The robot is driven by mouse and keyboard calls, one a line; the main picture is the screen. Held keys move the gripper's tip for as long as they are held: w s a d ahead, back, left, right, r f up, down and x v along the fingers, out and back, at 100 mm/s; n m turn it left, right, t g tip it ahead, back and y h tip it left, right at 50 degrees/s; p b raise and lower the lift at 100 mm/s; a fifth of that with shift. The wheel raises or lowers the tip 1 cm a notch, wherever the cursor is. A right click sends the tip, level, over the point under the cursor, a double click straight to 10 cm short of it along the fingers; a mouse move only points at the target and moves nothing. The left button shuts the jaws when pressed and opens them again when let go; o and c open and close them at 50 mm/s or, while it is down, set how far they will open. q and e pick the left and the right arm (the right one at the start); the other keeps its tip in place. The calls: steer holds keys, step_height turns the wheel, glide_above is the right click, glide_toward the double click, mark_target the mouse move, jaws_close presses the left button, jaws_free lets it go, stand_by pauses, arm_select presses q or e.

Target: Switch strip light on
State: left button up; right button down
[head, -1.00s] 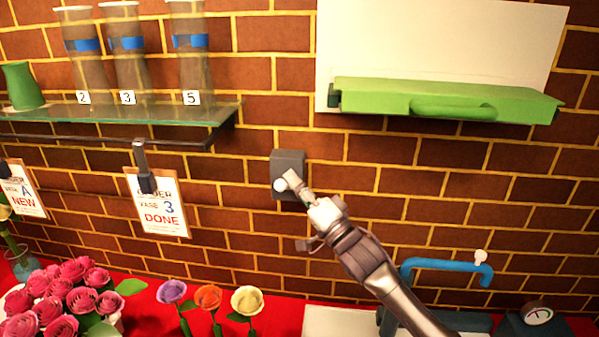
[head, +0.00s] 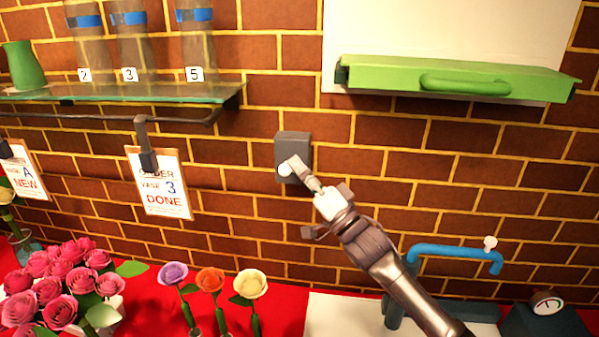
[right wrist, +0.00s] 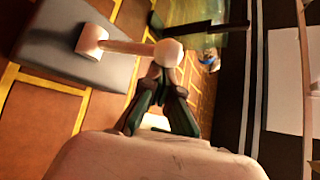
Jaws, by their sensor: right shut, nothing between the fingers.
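A dark grey switch box (head: 293,146) is fixed to the brick wall, right of the glass shelf. Its lever has a pale round knob (head: 284,169). In the right wrist view the grey box (right wrist: 60,48) shows close up, with the lever sticking out to its knob (right wrist: 168,53). My right gripper (head: 301,167) is at the lever. Its dark fingers (right wrist: 166,77) are shut and empty, right by the knob; I cannot tell whether they touch it. My left gripper is out of view. I cannot make out the strip light itself.
A glass shelf (head: 120,94) with numbered vases is at upper left, order cards (head: 160,185) hanging below. A green box with a handle (head: 450,77) juts out at upper right. Flowers stand on the red table (head: 145,318). A blue tap (head: 455,253) rises at lower right.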

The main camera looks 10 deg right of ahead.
steer(key=f+n+g+y+b, duration=0.1)
steer(key=n+g+y+b, duration=0.1)
steer(key=n+y+b, duration=0.1)
steer(key=f+n+g+y+b, duration=0.1)
steer(key=f+n+y+b, duration=0.1)
steer(key=n+b, duration=0.3)
steer(key=s+f+n+g+y+b, duration=0.1)
steer(key=n+g+y+b, duration=0.1)
steer(key=n+y+b, duration=0.2)
steer(key=shift+a+f+g, duration=0.15)
steer(key=shift+f+g, duration=0.1)
steer(key=shift+g, duration=0.05)
steer(key=v, duration=1.2)
steer(key=shift+w+f, duration=0.15)
steer(key=shift+a, duration=0.15)
